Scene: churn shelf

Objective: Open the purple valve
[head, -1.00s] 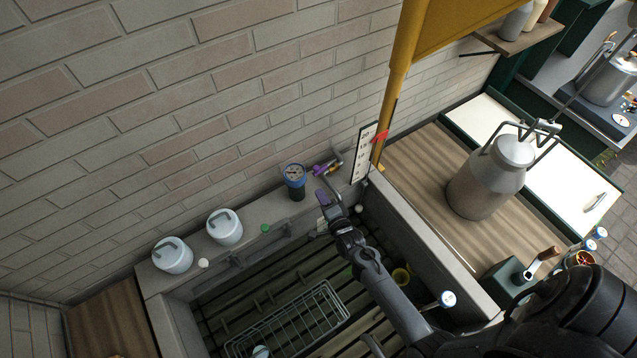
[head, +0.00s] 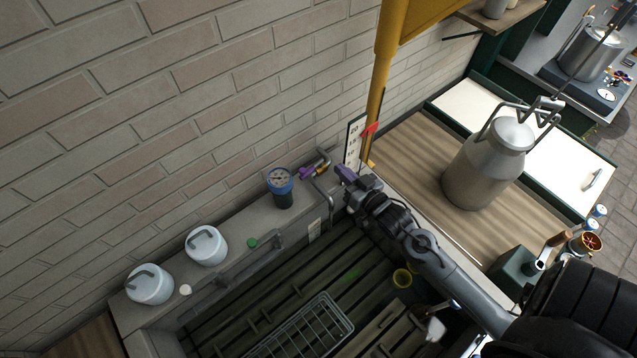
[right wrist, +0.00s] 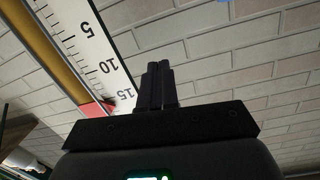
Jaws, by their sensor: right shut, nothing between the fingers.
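The purple valve (head: 307,172) is on a small brass-coloured fitting with a bent metal pipe, low against the brick wall above the sink's back ledge. My right gripper (head: 345,173) is just right of the valve and its pipe in the head view, in front of the lower end of the white scale. A gap shows between its fingertips and the valve. In the right wrist view its dark fingers (right wrist: 158,82) are together and empty, with brick wall and the scale behind them. The valve does not show there. My left gripper is not in view.
A white scale (head: 352,140) with a red marker and a yellow post (head: 378,90) are close to the right gripper. White lidded pots (head: 206,246) stand on the ledge. A metal churn (head: 486,170) stands on the wooden counter.

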